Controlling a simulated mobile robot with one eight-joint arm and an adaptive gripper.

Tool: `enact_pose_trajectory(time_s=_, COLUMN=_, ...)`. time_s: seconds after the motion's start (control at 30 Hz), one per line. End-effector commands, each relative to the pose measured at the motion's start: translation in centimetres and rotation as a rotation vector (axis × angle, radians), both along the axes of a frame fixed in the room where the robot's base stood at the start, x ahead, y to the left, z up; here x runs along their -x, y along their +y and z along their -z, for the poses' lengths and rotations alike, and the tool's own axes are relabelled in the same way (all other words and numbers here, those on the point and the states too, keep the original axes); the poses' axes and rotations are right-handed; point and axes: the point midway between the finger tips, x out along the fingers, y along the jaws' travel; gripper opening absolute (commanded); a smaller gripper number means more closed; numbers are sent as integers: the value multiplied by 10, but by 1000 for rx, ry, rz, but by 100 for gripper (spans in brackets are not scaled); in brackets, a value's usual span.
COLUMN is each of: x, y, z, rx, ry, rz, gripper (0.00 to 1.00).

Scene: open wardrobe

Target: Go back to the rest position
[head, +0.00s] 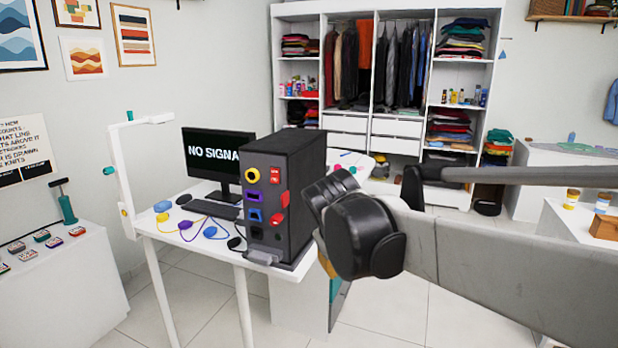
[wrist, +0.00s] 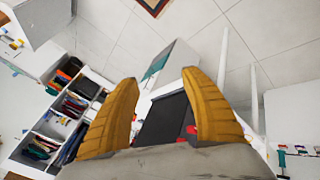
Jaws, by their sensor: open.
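My gripper (wrist: 160,110) shows in the wrist view as two yellow ridged fingers spread apart, with nothing held between them. Past the fingers, the dark box with coloured ports (wrist: 163,120) shows at the edge of the desk. In the head view my arm reaches in from the right, and its dark joint is in front of the desk's right end. The gripper itself is mostly hidden there behind that joint. The same dark box (head: 285,195) stands upright on the white desk (head: 165,218), left of my arm. I cannot tell the exact gap between them.
A monitor (head: 218,155) and keyboard (head: 222,210) stand on the desk, with coloured cables (head: 185,225) in front. The open wardrobe (head: 400,80) is behind. A side table (head: 590,222) is at the right, a white counter (head: 60,275) at the left. Tiled floor is clear in front.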

Motion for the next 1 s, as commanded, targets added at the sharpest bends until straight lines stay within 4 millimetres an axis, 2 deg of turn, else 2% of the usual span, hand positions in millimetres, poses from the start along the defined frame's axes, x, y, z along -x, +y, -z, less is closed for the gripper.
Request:
enact_pose_trajectory(time_s=0.03, x=27, y=-23, z=0, rx=-45, ry=1, rz=41, gripper=54)
enact_pose_trajectory(time_s=0.2, x=109, y=-74, z=15, rx=-206, ry=-11, rz=166, gripper=54)
enact_pose_trajectory(time_s=0.3, x=154, y=-92, z=32, rx=-298, ry=-25, rz=239, gripper=54)
enact_pose_trajectory(time_s=0.43, x=198, y=-105, z=55, rx=-394, ry=-46, rz=315, gripper=54)
enact_pose_trajectory(time_s=0.53, x=218, y=-109, z=69, rx=-443, ry=-61, rz=354, gripper=54)
enact_pose_trajectory(time_s=0.63, x=229, y=-111, z=77, rx=-470, ry=-68, rz=375, gripper=54)
enact_pose_trajectory(time_s=1.0, x=231, y=-111, z=79, rx=-478, ry=-70, rz=381, gripper=54)
